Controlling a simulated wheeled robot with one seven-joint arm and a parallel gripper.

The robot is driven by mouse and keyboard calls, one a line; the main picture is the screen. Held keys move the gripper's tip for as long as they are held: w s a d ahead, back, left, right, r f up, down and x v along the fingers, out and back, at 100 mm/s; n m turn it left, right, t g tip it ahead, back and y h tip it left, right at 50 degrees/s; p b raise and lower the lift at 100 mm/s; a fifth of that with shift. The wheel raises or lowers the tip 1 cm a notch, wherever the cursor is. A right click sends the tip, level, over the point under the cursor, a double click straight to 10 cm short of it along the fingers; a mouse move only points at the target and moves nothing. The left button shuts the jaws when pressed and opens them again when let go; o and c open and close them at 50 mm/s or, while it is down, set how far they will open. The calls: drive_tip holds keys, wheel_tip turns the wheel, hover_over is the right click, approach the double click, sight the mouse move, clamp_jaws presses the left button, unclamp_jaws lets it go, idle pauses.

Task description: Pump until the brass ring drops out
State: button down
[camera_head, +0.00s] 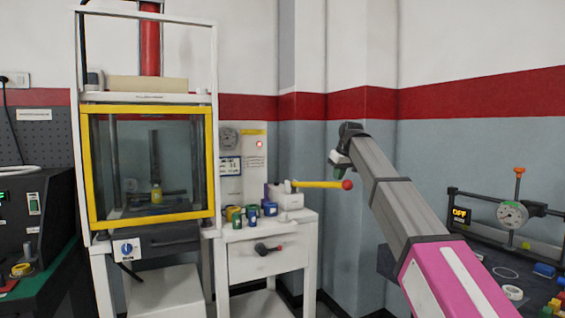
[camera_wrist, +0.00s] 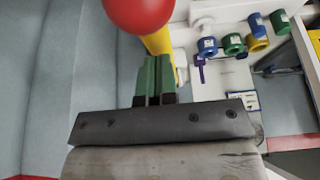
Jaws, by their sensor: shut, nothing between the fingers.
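The yellow pump lever (camera_head: 318,184) with a red ball end (camera_head: 347,185) sticks out to the right, nearly level, from a white pump block (camera_head: 288,198) on the white cabinet. In the wrist view the red ball (camera_wrist: 140,10) and yellow lever (camera_wrist: 160,42) lie just beyond my fingertips. My gripper (camera_wrist: 153,62) has green fingers, shut and empty; I cannot tell whether they touch the lever. In the head view my gripper (camera_head: 338,162) is above the lever near the ball. A small yellow piece (camera_head: 156,194) stands inside the press; I cannot tell whether it is the brass ring.
The press has a yellow-framed clear guard (camera_head: 87,160), closed. Several coloured cylinders (camera_head: 236,217) stand on the cabinet left of the pump. A dial gauge (camera_head: 228,138) and lit red lamp (camera_head: 259,144) are behind. A bench with another gauge (camera_head: 512,213) is at right.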

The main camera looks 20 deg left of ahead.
drive_tip(key=shift+f, duration=0.1)
wheel_tip(320, 180, down, 13)
drive_tip(key=shift+s+d+f, duration=0.2)
drive_tip(key=shift+d, duration=0.05)
idle(1.2)
drive_tip(key=shift+r, duration=0.1)
drive_tip(key=r, duration=1.3)
drive_tip(key=shift+w+a+r, duration=0.2)
drive_tip(key=shift+a, duration=0.05)
drive_tip(key=shift+f, duration=0.15)
drive_tip(key=shift+s+f, duration=0.1)
drive_tip(key=shift+f, duration=0.8)
wheel_tip(320, 180, down, 12)
drive_tip(key=shift+d+r, duration=0.25)
drive_tip(key=shift+s, duration=0.1)
